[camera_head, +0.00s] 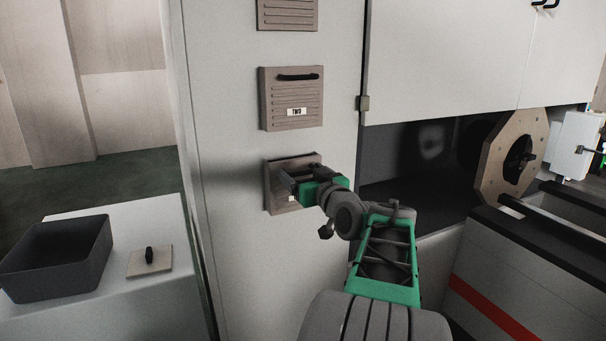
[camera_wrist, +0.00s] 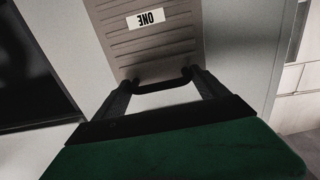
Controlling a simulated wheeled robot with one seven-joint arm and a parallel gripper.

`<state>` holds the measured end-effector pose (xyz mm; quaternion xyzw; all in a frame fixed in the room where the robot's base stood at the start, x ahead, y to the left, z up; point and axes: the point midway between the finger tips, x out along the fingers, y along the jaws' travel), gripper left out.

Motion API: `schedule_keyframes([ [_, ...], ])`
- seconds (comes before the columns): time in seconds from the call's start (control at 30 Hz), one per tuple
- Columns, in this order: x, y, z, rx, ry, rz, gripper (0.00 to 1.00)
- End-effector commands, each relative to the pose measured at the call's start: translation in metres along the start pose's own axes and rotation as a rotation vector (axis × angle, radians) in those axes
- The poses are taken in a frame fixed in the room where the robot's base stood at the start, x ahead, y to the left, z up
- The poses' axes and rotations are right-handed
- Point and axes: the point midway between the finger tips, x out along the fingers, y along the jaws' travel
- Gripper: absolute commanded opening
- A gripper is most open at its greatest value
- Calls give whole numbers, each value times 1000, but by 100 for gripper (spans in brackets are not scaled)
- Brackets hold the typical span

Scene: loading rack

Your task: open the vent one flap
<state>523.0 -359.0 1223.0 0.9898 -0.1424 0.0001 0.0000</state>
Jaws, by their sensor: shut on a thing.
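The vent one flap (camera_wrist: 160,45) is a grey-brown ribbed plate with a label reading ONE, upside down in the wrist view. In the head view the flap (camera_head: 305,161) is the lower plate on the tall grey panel, partly hidden behind my gripper (camera_head: 290,182). Its black bar handle (camera_wrist: 160,87) lies between my two fingers in the wrist view. My gripper (camera_wrist: 163,85) is shut on this handle. I cannot tell whether the flap stands off the panel.
A similar flap labelled TWO (camera_head: 292,98) is above, with another plate (camera_head: 288,13) higher up. A dark bin (camera_head: 58,262) and a small knobbed plate (camera_head: 150,262) are on the white counter (camera_head: 110,315) at left. A machine with an octagonal plate (camera_head: 497,160) is at right.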

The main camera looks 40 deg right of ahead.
Motion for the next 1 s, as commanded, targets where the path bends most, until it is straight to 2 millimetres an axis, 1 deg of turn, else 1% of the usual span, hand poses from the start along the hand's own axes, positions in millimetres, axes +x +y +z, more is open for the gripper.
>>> schedule_keyframes([
  [0.03,0,0,0,0,0,0,28],
  [0.2,0,0,0,0,0,0,14],
  [0.27,0,0,0,0,-1,0,11],
  [0.47,0,0,3,0,6,0,11],
  [0.67,-3,-1,10,0,40,0,11],
  [1.0,-12,-3,27,-1,176,1,11],
])
